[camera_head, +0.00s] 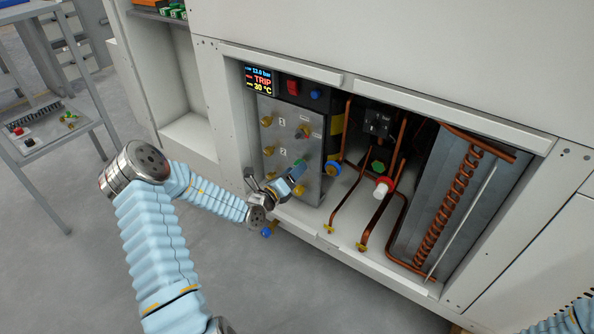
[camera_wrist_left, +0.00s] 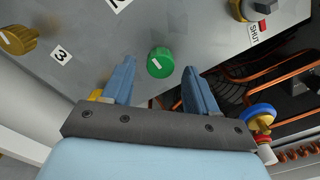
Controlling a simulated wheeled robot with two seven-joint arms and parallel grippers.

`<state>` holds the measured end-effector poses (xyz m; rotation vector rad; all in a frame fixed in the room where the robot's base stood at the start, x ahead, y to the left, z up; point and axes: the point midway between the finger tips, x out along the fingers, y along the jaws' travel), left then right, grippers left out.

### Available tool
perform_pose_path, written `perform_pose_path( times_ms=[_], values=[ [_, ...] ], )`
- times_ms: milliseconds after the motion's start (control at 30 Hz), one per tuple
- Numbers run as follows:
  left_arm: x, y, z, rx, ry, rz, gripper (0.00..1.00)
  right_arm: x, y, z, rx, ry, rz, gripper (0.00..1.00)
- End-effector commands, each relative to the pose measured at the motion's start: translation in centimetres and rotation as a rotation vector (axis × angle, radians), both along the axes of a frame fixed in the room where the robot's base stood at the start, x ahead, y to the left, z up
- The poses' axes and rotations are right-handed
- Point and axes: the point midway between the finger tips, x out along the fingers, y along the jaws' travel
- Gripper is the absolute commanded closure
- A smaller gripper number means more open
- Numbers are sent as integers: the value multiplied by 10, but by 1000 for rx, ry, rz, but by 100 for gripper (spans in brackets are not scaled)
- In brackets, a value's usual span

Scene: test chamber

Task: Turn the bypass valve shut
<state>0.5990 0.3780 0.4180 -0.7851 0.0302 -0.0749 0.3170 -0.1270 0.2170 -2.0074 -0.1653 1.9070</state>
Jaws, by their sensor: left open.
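A green knob (camera_wrist_left: 160,62) with a white line is on the grey panel in the left wrist view. My left gripper (camera_wrist_left: 160,88) is open, its blue fingers on either side below the knob in the picture, with nothing between them. In the head view my left gripper (camera_head: 296,181) is at the lower right of the valve panel (camera_head: 291,112) and hides part of it. A SHUT label (camera_wrist_left: 256,31) with a red mark lies beside a grey fitting at the upper right. I cannot read which valve is the bypass. My right gripper is out of view.
Yellow knobs (camera_head: 267,121) line the panel's left side. A display (camera_head: 259,80) reads 13.0 bar, TRIP, 30 °C. Copper pipes (camera_head: 345,205), a blue-ringed fitting (camera_head: 333,168) and a red-and-white cap (camera_head: 383,187) are to the right, inside the cabinet opening. A trolley (camera_head: 40,140) stands left.

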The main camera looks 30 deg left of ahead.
Motion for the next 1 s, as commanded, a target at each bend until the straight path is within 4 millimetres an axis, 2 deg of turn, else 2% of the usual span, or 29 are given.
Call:
perform_pose_path(
  times_ms=[100,200,467,567,833,867,1000],
  values=[
    [14,-1,-1,0,0,0,42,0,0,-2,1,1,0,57],
    [19,-2,-1,0,1,-1,42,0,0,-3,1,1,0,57],
    [20,-2,0,0,2,-1,42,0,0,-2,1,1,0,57],
    [20,-2,0,0,1,0,54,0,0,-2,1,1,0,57],
    [20,-2,0,0,1,0,95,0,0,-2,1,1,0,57],
    [20,-2,0,0,1,-1,98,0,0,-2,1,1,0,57],
    [20,-2,0,6,1,-1,98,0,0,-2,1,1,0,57]
  ],
)
